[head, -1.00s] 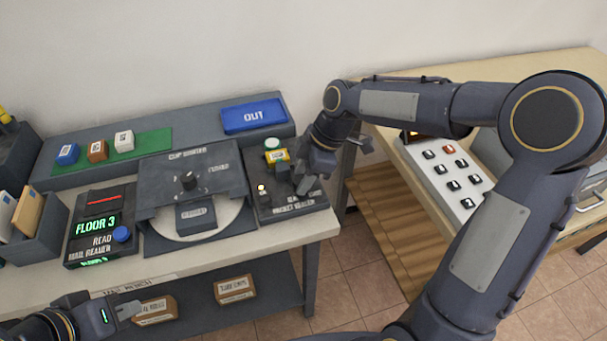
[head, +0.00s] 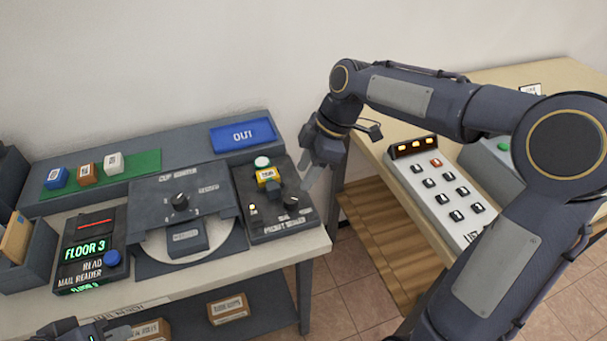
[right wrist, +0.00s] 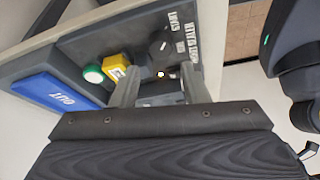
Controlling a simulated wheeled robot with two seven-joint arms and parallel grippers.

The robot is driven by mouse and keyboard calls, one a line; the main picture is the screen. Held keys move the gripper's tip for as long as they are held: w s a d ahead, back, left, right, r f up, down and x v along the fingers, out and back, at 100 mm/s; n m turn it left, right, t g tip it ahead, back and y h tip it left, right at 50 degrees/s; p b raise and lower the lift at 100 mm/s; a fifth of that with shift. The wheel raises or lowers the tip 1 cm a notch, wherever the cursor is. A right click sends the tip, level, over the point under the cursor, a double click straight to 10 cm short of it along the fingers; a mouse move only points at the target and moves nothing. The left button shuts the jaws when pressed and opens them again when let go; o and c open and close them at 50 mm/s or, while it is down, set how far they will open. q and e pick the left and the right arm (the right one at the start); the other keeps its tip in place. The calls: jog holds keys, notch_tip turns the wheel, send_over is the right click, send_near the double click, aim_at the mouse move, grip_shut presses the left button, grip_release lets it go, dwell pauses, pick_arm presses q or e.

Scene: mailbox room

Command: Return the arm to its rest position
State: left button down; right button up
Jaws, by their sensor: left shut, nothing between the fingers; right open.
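My right gripper (head: 312,172) is raised in the air just right of the dark panel (head: 281,226) at the bench's right end. In the right wrist view its two fingers (right wrist: 158,90) are apart with nothing held; the panel shows beyond them. On the panel are a yellow block (head: 267,175), a pale-topped green button (head: 262,162), a dark knob (head: 291,203) and a small lit lamp (head: 253,208). My left gripper (head: 116,333) is at the bottom left edge, in front of the bench, partly cut off, shut and empty.
The bench holds a blue OUT tray (head: 243,135), several small cubes on a green mat (head: 140,162), a dial unit (head: 180,202) and a mail reader (head: 90,250) showing FLOOR 3. A button panel (head: 442,190) lies on the right table. A gap with wooden slats (head: 375,230) separates the two.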

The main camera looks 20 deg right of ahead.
dwell(0.3)
jog(key=s+d+r+m+t+p, duration=0.2)
jog(key=s+m+p, duration=0.1)
jog(key=s+m, duration=0.6)
jog(key=s+d+r+m+t+p, duration=0.2)
jog(key=s+m, duration=0.6)
jog(key=s, duration=0.5)
jog(key=shift+m+t+h+p, duration=0.4)
jog(key=shift+t+p, duration=0.1)
jog(key=shift+p, duration=0.1)
